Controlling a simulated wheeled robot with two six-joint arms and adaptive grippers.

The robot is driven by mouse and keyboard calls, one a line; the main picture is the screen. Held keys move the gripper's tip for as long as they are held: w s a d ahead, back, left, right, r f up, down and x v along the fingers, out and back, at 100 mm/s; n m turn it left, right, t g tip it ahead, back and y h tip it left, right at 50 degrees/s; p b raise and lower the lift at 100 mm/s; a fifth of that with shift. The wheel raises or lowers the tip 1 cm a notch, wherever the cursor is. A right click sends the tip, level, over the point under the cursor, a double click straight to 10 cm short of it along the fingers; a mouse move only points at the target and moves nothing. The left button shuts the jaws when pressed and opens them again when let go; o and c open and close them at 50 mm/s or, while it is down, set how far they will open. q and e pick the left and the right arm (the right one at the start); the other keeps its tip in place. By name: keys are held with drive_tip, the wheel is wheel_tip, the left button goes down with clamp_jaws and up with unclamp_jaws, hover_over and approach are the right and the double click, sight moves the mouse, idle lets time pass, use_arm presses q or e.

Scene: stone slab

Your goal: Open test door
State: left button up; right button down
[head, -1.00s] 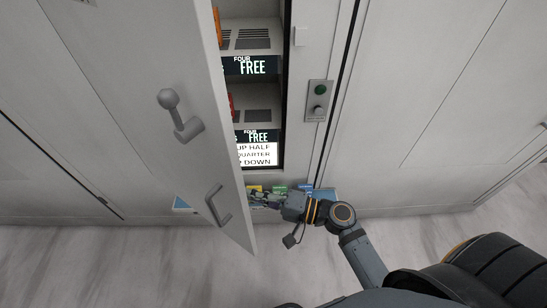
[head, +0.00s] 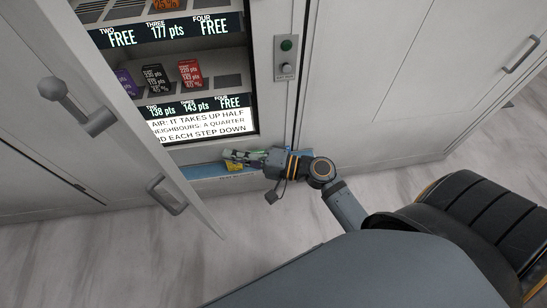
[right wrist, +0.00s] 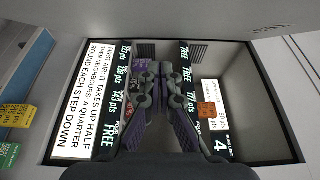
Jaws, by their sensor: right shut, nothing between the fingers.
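The test door (head: 120,120) is a pale grey panel swung partly open to the left in the head view. It has a knob-ended lever (head: 75,108) and a bar handle (head: 167,194). Behind it is a lit cabinet opening (head: 256,70) with shelves, price strips and a printed sign (head: 202,127). My right gripper (head: 229,154) is at the lower edge of the opening, to the right of the door and apart from the handle. In the right wrist view its fingers (right wrist: 161,70) are together and empty, facing the shelves. My left gripper is out of view.
Small boxes, including a red one (head: 190,73) and a purple one (head: 126,82), stand on a shelf. A panel with a green button (head: 287,44) is right of the opening. A blue ledge (head: 207,172) runs below. Marble-like floor lies in front.

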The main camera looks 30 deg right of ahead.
use_arm(q)
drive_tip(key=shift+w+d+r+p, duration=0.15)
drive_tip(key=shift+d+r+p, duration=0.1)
drive_tip(key=shift+p, duration=0.3)
use_arm(e)
drive_tip(key=s+d, duration=0.5)
drive_tip(key=s, duration=0.2)
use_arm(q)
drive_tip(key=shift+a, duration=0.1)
use_arm(e)
drive_tip(key=shift+d, duration=0.2)
